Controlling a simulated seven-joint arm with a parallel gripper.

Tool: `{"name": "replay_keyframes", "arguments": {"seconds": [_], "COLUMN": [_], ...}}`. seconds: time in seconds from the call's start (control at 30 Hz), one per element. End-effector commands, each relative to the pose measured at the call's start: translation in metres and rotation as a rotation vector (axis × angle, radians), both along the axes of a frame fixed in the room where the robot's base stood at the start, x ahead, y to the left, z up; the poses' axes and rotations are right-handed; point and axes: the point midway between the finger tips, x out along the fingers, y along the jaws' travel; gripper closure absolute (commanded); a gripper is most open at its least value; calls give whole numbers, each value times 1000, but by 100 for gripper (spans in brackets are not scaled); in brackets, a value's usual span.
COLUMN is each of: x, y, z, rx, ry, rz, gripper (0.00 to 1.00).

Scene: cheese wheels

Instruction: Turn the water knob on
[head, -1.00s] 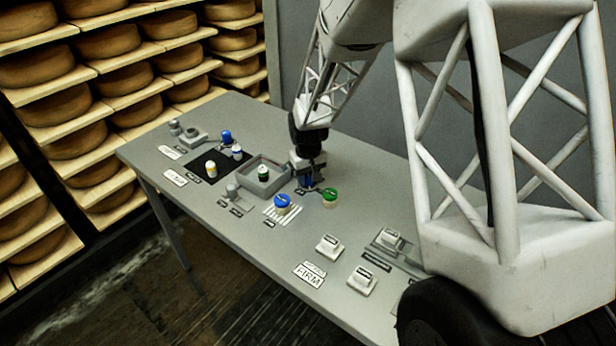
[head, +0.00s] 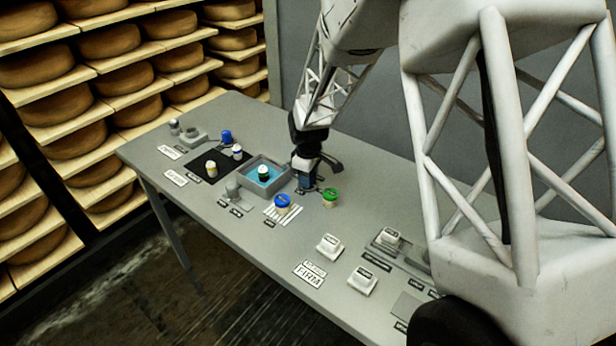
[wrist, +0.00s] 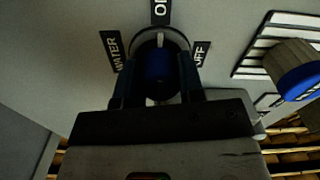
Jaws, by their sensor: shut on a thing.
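The water knob (wrist: 158,62) is blue with a pale pointer line. In the wrist view it sits between labels reading WATER (wrist: 114,50), ON, partly cut off at the top (wrist: 160,10), and OFF (wrist: 202,54). The pointer line points up toward the ON label. My gripper (wrist: 157,80) is shut on the knob, one finger on each side. In the head view my gripper (head: 308,178) is down at the table beside the grey basin (head: 244,183) and mostly hides the knob. Blue water (head: 254,179) shows in the basin around a small white and green jar (head: 263,172).
A blue-lidded jar (head: 283,202) on a striped rack and a green-lidded jar (head: 330,196) stand close to my gripper. Shelves of cheese wheels (head: 120,78) stand at the left.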

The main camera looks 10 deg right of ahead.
Motion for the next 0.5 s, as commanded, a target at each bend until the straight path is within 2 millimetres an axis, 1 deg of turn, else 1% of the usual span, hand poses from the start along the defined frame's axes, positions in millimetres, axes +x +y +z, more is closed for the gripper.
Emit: {"name": "replay_keyframes", "arguments": {"seconds": [0.4, 0.43, 0.5], "x": [0, 0, 0], "y": [0, 0, 0], "z": [1, 1, 1], "rx": [0, 0, 0], "ry": [-1, -1, -1], "rz": [11, 10, 10], "gripper": [88, 63, 52]}}
